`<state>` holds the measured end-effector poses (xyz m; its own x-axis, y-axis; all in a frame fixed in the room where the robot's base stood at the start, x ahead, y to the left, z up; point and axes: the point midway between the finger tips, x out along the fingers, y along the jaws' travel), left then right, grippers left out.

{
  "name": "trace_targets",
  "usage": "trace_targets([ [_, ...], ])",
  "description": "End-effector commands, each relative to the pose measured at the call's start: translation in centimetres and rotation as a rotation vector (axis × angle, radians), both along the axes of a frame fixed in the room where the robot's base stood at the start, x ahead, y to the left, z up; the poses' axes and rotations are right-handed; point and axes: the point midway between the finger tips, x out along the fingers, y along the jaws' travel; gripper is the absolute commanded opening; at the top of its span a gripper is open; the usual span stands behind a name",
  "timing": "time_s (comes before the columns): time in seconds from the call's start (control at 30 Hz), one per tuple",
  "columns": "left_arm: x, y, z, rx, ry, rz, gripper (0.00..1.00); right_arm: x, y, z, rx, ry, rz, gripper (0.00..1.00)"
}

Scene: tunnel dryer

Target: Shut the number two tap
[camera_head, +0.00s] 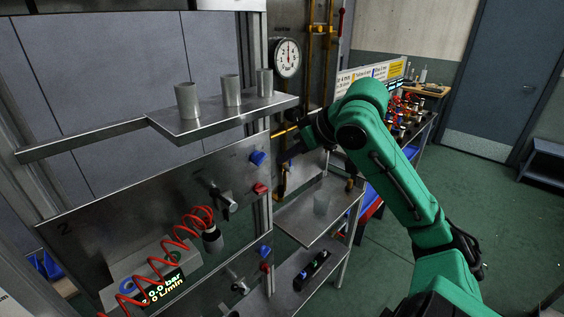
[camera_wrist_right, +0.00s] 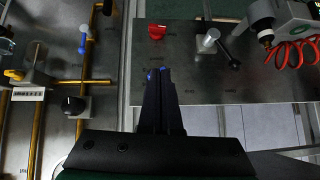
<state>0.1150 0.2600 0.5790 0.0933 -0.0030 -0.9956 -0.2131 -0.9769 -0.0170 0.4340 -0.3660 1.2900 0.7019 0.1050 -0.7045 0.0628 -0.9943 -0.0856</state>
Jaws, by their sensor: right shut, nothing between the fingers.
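A grey panel (camera_head: 150,205) marked "2" carries a metal tap (camera_head: 222,200) with a short lever, plus a blue knob (camera_head: 257,157) and a red knob (camera_head: 260,189) at its right edge. No label on the tap itself is readable. In the right wrist view the tap (camera_wrist_right: 209,40) has a dark lever slanting down to the right; the red knob (camera_wrist_right: 157,32) is to its left. My right gripper (camera_head: 287,154) is right of the panel, apart from the tap. In its wrist view the fingers (camera_wrist_right: 157,75) are together and empty. My left gripper is out of view.
A shelf (camera_head: 190,125) with three grey cups juts out above the panel. A red coiled hose (camera_head: 185,235) hangs in front of it. A lower panel has another tap (camera_head: 240,287). Brass pipes (camera_wrist_right: 42,120) and a black knob (camera_wrist_right: 73,105) lie left in the wrist view.

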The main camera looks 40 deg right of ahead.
Motion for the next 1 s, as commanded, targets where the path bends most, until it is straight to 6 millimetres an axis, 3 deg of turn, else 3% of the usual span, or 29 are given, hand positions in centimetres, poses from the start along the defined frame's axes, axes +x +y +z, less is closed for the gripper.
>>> trace_targets([
  [0.37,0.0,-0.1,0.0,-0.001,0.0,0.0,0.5,0.0,0.0,0.0,-0.001,0.0,-0.001,0.0],
  [0.47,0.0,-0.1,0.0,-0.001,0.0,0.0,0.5,0.2,0.0,-1.1,-0.001,0.014,-0.002,0.0],
  [0.57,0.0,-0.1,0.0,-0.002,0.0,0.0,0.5,0.5,0.2,-6.1,-0.008,0.077,-0.005,0.0],
  [0.7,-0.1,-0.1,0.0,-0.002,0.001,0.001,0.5,-0.9,2.2,-17.4,-0.047,0.217,0.008,0.0],
  [0.8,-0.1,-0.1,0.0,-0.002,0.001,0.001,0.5,-3.2,4.5,-23.6,-0.08,0.295,0.031,0.0],
  [0.9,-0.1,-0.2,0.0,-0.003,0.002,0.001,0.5,-5.9,7.1,-27.9,-0.107,0.355,0.058,0.0],
  [1.0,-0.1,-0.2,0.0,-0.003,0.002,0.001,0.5,-8.8,9.9,-31.0,-0.129,0.406,0.084,0.0],
])
